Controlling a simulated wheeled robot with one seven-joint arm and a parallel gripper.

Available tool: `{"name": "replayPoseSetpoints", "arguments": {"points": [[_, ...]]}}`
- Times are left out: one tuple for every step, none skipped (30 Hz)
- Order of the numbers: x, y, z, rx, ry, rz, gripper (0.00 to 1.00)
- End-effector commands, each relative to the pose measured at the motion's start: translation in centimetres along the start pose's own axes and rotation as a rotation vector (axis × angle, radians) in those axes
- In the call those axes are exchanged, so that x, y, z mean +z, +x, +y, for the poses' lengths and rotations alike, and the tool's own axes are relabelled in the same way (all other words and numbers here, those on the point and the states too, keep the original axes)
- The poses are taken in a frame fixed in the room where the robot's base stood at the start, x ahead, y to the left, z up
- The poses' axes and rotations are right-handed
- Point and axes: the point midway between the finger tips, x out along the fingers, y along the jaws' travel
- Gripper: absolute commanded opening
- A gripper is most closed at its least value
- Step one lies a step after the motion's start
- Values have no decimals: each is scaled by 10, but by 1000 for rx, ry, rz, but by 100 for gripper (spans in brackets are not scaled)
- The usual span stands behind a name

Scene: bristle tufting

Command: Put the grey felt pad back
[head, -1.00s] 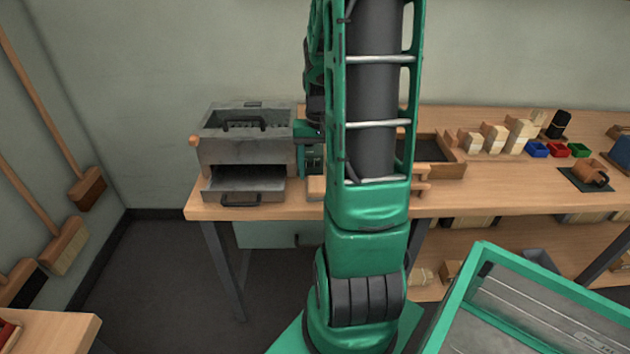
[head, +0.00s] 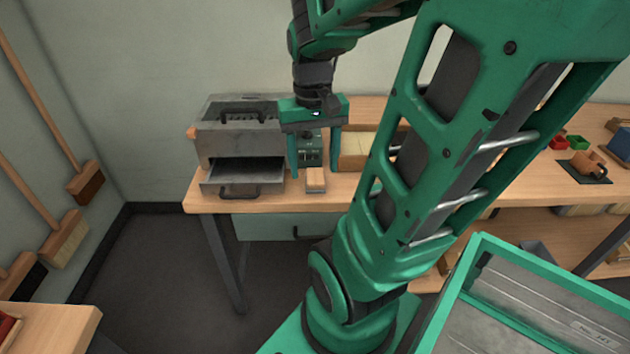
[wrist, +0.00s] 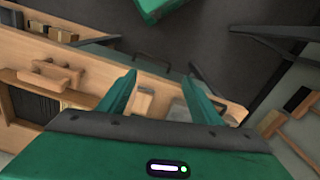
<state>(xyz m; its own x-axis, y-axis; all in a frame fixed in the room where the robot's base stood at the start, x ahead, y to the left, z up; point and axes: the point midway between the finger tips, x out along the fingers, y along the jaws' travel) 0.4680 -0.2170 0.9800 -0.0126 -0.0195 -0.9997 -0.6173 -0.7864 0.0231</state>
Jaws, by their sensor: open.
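I cannot clearly make out the grey felt pad in either view. A dark flat pad (head: 573,172) lies under an orange-brown mug at the right of the bench, and I cannot tell if it is the felt pad. My gripper (head: 314,171) is open, pointing down over the bench just right of the grey metal machine. A small wooden block (head: 315,186) with a pale top lies at the front of the bench, below and in front of the fingers. In the wrist view the open gripper (wrist: 159,78) has a wooden block (wrist: 143,102) between its fingers, apart from them.
A small green device (head: 312,150) stands behind my gripper. A pale-filled wooden tray (head: 355,150) is to the right, partly hidden by my arm. Brushes (head: 67,240) lean at the left wall.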

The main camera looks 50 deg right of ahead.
Motion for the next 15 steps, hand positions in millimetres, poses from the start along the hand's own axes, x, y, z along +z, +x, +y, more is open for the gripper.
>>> {"name": "replayPoseSetpoints", "arguments": {"points": [[17,-1,-3,-7,-31,3,59],[25,0,-4,-9,-42,1,59],[35,1,-4,-14,-58,0,59],[42,1,-4,-17,-70,-1,59],[48,2,-4,-19,-79,-4,59],[54,3,-4,-21,-89,-6,59],[58,4,-4,-24,-96,-7,59],[61,5,-4,-26,-101,-7,59],[64,6,-4,-27,-106,-9,59],[66,6,-4,-28,-108,-10,59],[67,6,-4,-28,-110,-10,59],[68,6,-4,-28,-111,-11,59],[68,6,-4,-29,-111,-11,59],[68,6,-4,-28,-111,-11,59],[68,6,-4,-28,-111,-11,59]]}}
